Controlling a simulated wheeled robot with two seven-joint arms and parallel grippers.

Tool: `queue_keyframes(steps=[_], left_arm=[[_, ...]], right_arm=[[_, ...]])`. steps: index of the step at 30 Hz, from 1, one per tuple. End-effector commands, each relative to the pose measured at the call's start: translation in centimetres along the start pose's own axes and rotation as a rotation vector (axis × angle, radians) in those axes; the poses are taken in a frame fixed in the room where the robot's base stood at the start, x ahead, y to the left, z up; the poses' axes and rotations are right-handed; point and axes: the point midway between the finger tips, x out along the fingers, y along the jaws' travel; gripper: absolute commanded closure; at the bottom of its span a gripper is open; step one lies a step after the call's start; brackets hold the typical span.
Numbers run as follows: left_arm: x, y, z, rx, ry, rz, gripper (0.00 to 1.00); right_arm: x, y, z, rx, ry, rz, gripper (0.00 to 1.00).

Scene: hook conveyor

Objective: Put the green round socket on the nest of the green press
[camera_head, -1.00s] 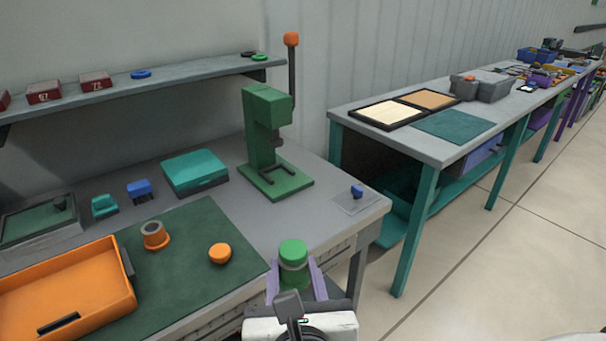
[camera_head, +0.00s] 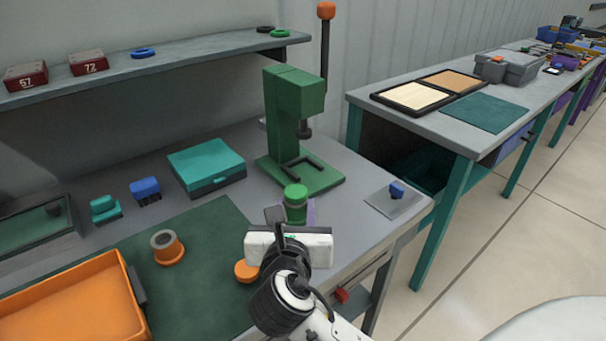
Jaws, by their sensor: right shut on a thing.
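The green round socket (camera_head: 295,203) is held upright in my right gripper (camera_head: 296,214), whose purple fingers are shut around it. The white gripper body and arm hide much of the fingers. The socket is in front of the green press (camera_head: 291,110) in the picture, a short way from its base. The press stands on the grey bench, with its nest (camera_head: 303,168), a dark U-shaped frame, on the base plate and the ram above it. The nest looks empty. My left gripper is not in view.
A teal box (camera_head: 206,166) is left of the press, and a pad with a blue part (camera_head: 396,190) is to its right. An orange tray (camera_head: 75,305), an orange socket (camera_head: 167,247) and an orange dome (camera_head: 246,271) are nearer. A lever with an orange knob (camera_head: 326,11) rises behind.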

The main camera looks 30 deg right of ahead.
Motion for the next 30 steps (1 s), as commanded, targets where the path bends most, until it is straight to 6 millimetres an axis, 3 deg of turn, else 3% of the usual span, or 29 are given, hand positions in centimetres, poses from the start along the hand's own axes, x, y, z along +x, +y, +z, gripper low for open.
queue_keyframes(steps=[5, 10, 21, 30], left_arm=[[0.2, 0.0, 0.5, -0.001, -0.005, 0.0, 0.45], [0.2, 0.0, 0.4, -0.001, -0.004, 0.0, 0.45], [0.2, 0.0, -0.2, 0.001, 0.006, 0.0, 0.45], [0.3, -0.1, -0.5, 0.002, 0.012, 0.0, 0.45]], right_arm=[[2.7, -0.3, -0.4, 0.014, 0.009, -0.021, 0.96], [5.4, -0.5, 0.5, 0.016, 0.009, -0.024, 0.96], [14.1, -0.7, 3.0, 0.015, 0.009, -0.024, 0.96], [16.9, -0.7, 3.8, 0.014, 0.009, -0.022, 0.96]])
